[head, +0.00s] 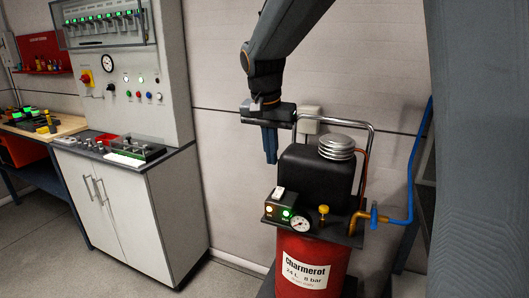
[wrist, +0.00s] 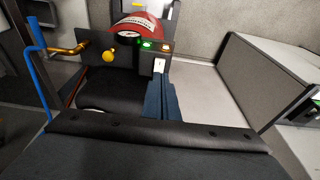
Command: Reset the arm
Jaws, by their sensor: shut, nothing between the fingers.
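My gripper (head: 270,160) is shut and empty, its blue fingers pointing down. In the head view it hangs just left of the compressor's black motor cover (head: 317,176), above the switch box (head: 286,206). In the wrist view the fingers (wrist: 168,110) reach toward the white rocker switch (wrist: 159,65) on that box. I cannot tell whether they touch anything. A green lamp and an orange lamp glow on the box.
The red compressor tank (head: 310,268) carries a gauge (head: 300,224), a brass knob and a blue hose (head: 413,160). A metal handle arches behind the cover. A control cabinet (head: 130,200) stands left, with floor between. A workbench is at far left.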

